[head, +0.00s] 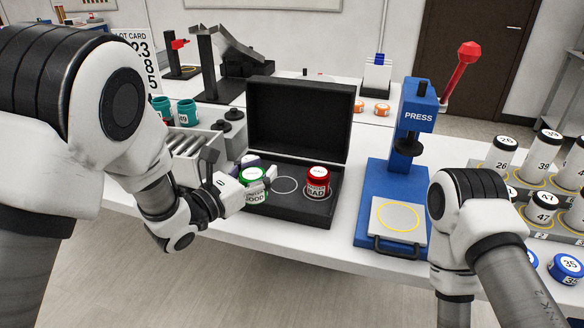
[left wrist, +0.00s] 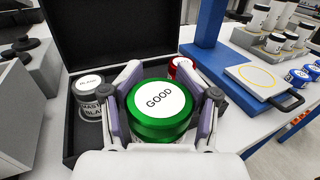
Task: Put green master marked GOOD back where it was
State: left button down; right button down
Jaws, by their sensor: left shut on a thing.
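The green master (head: 252,185) is a green jar with a white lid disc that reads GOOD. My left gripper (head: 238,182) is shut on it; in the left wrist view the green master (left wrist: 160,108) stands between the two fingers (left wrist: 163,106). It is at the front left of the open black case (head: 291,210). I cannot tell whether its base touches the case. An empty pale ring (head: 286,185) shows in the middle of the case. The red master marked BAD (head: 318,180) stands to its right. A grey master marked BLANK (left wrist: 92,98) stands left of the green one. My right gripper is out of view.
The case's raised lid (head: 299,117) stands behind the masters. A blue press (head: 400,180) with a red-knobbed lever is to the right. A grey slotted block (head: 195,146) stands close to the left of the case. White jars (head: 547,145) fill a rack at far right.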

pick_arm(q)
jog(key=w+d+f+p, duration=0.1)
jog(key=w+d, duration=0.1)
jog(key=w, duration=0.2)
jog(key=w+d+f+p, duration=0.1)
jog(key=w+d+p, duration=0.1)
jog(key=w, duration=0.2)
jog(key=w+d+f+p, duration=0.1)
jog(key=w+d+f, duration=0.1)
jog(key=w, duration=0.2)
jog(key=shift+d, duration=0.1)
jog(key=shift+f, duration=0.35)
jog(key=shift+f+b, duration=0.65)
jog(key=shift+b, duration=0.35)
jog(key=c, duration=0.6)
grip_release()
jog(key=shift+s, duration=0.1)
